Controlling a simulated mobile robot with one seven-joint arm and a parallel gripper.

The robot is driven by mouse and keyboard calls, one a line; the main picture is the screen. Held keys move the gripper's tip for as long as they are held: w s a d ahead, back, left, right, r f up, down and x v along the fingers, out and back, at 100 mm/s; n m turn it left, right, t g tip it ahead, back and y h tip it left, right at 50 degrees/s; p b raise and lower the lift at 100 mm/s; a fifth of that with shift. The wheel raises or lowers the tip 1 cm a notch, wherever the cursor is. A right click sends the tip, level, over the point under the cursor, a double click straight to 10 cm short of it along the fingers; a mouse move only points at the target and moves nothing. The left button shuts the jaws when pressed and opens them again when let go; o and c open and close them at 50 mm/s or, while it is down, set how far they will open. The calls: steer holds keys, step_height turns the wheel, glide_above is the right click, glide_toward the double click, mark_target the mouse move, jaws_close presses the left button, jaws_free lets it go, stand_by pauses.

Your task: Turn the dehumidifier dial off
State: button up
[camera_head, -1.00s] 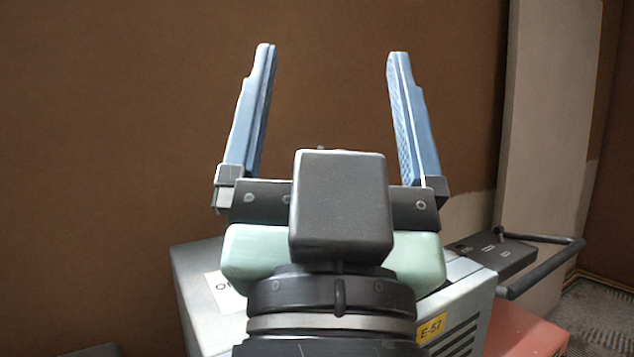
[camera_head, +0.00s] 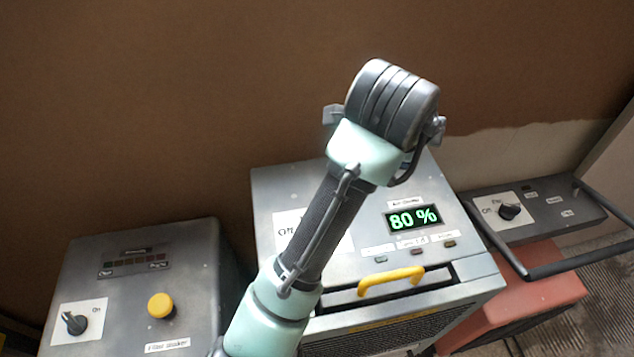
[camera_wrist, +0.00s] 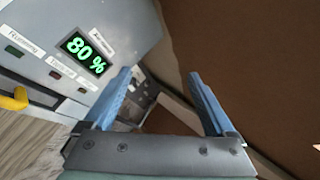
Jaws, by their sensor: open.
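The grey machine with the green "80 %" display (camera_head: 414,218), which looks like the dehumidifier (camera_head: 270,187), stands in the middle of the head view. My arm crosses its top and hides most of a white plate (camera_head: 286,222) with part of an "Off" mark. Any dial there is hidden. The display also shows in the wrist view (camera_wrist: 85,52), left of my gripper (camera_wrist: 160,73). My gripper is open, with its blue fingers apart and nothing seen between them. In the head view its fingers are hidden behind my wrist.
A grey box with a black dial (camera_head: 75,322) and yellow button (camera_head: 160,305) stands at left. At right, another unit has a black dial (camera_head: 508,211) on an Off/On plate and a protruding black handle (camera_head: 560,266). A yellow handle (camera_head: 391,282) fronts the middle machine. A brown wall (camera_head: 200,90) is behind.

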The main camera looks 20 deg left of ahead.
steer(key=s+a+m+g+y+p, duration=0.1)
steer(key=s+a+m+g+p, duration=0.4)
steer(key=s+a+g+p, duration=0.55)
steer(key=shift+t, duration=0.75)
steer(key=f+b, duration=0.1)
steer(key=f, duration=0.3)
steer(key=s+f+b, duration=0.1)
steer(key=f+b, duration=0.1)
steer(key=f, duration=0.2)
steer(key=s+f+b, duration=0.1)
steer(key=f, duration=0.2)
steer(key=shift+a+f+b, duration=0.3)
steer(key=shift+f+b, duration=0.1)
steer(key=shift+f, duration=0.9)
steer(key=shift+w, duration=0.1)
steer(key=c, duration=1.4)
